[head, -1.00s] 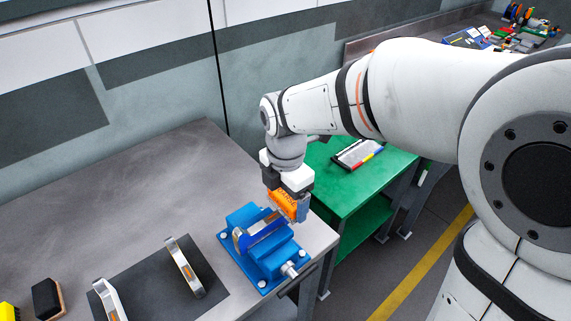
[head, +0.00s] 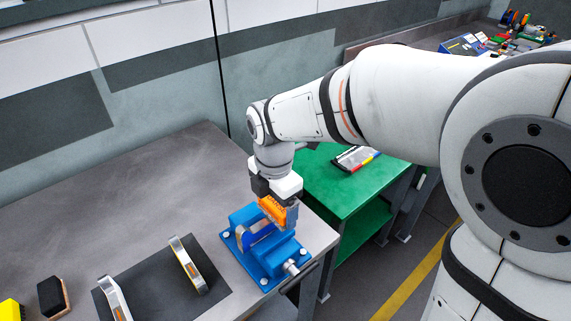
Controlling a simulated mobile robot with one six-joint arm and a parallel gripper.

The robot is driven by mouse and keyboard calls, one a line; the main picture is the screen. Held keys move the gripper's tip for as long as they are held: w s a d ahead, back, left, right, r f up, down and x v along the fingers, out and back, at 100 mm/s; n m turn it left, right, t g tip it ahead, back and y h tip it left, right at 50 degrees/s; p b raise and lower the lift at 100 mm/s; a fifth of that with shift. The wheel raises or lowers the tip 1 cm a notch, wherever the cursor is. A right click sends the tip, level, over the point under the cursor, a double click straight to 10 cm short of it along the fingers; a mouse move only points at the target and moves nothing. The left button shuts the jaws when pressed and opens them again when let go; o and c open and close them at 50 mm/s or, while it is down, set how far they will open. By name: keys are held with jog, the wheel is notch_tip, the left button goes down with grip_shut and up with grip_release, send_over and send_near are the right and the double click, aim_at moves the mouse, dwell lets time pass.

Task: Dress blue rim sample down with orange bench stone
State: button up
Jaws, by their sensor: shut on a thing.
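The orange bench stone (head: 271,209) is held in my gripper (head: 278,206), which is shut on it. The blue rim sample (head: 256,236) is clamped in a blue vise (head: 273,262) at the right front corner of the grey bench. The stone is right over the far part of the sample. I cannot tell whether the two touch. A gripper finger shows at the right of the stone and the stone partly hides the sample's far end.
A dark mat (head: 217,289) left of the vise bears two silver rim pieces (head: 187,265). A dark brush-like block (head: 52,296) and a yellow object (head: 11,309) lie farther left. A green table (head: 338,197) stands behind. The bench's back is clear.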

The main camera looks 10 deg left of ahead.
jog(key=shift+w+d, duration=0.3)
jog(key=shift+d, duration=0.05)
jog(key=shift+w+d, duration=0.55)
jog(key=shift+w, duration=0.1)
notch_tip(320, 180, up, 4)
jog(key=shift+f+p, duration=0.15)
jog(key=shift+p, duration=0.9)
notch_tip(320, 180, up, 2)
jog(key=shift+w+r+p, duration=0.1)
jog(key=shift+w+p, duration=0.05)
jog(key=shift+p, duration=0.7)
notch_tip(320, 180, up, 2)
jog(key=shift+r+p, duration=0.25)
jog(key=shift+p, duration=0.6)
